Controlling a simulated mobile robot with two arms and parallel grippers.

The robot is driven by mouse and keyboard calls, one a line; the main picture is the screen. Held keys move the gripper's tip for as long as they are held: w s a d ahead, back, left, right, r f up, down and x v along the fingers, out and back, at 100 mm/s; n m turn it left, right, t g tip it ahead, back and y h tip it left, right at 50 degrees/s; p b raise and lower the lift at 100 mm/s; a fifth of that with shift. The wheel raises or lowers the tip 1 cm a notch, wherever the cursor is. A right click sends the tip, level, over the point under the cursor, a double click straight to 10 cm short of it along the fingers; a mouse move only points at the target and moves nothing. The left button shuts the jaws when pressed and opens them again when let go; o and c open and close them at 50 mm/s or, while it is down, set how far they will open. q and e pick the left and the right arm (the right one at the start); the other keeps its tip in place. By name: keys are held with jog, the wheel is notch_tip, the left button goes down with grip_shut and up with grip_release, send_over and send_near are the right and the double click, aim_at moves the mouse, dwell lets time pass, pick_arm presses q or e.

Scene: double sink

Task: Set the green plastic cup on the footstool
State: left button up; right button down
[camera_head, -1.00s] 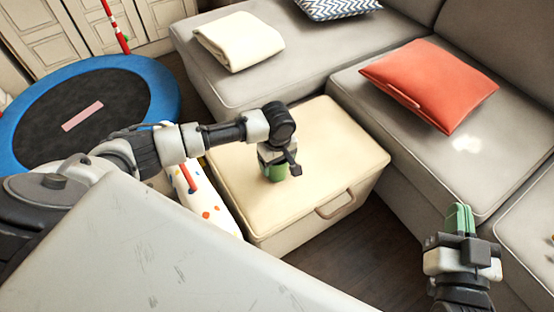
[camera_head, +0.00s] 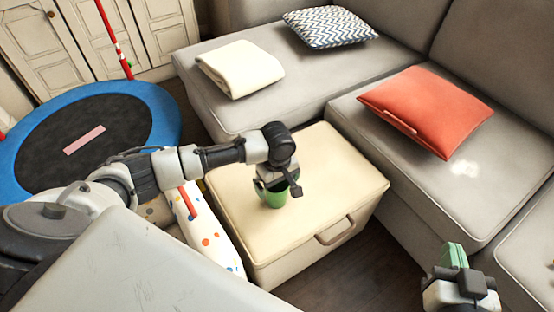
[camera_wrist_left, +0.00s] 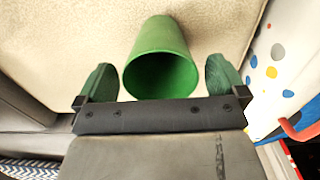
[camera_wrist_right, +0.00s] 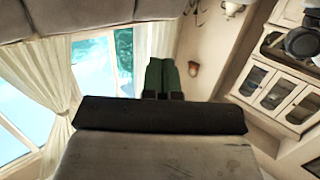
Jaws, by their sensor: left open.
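The green plastic cup (camera_head: 272,197) stands on the cream footstool (camera_head: 235,205), near its middle. In the left wrist view the cup (camera_wrist_left: 160,62) lies between the two green fingertips, with a gap on each side. My left gripper (camera_head: 275,190) is open just above and around the cup and partly hides it in the head view. In the left wrist view its fingers (camera_wrist_left: 162,80) are spread wide. My right gripper (camera_head: 453,255) is away at the lower right, empty. In the right wrist view its green fingers (camera_wrist_right: 164,76) are together.
A grey sectional sofa (camera_head: 300,88) wraps behind and right of the footstool, with a red cushion (camera_head: 425,108), patterned cushion (camera_head: 328,27) and folded cream blanket (camera_head: 240,68). A blue-rimmed trampoline (camera_head: 165,112) is at left. A spotted white item (camera_head: 212,238) stands beside the footstool.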

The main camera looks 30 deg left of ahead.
pick_arm(q)
notch_tip(320, 180, up, 9)
jog(key=p, duration=0.3)
jog(key=s+d+f+m+t+h, duration=0.2)
jog(key=s+d+m+t+h, duration=0.1)
jog(key=s+d+m, duration=0.7)
jog(key=s+a+r+m+t+y, duration=0.2)
jog(key=s+a, duration=0.4)
jog(key=s, duration=0.3)
jog(key=shift+s+a+r+m+t, duration=0.4)
jog(key=shift+m+t, duration=0.1)
jog(key=shift+m, duration=0.6)
pick_arm(e)
jog(key=s+d+f+g+h, duration=0.2)
jog(key=s+d+f+g, duration=0.2)
jog(key=s+f+g, duration=0.4)
jog(key=shift+s+g+h, duration=0.4)
jog(key=shift+s+g, duration=0.15)
jog(key=shift+g, duration=0.35)
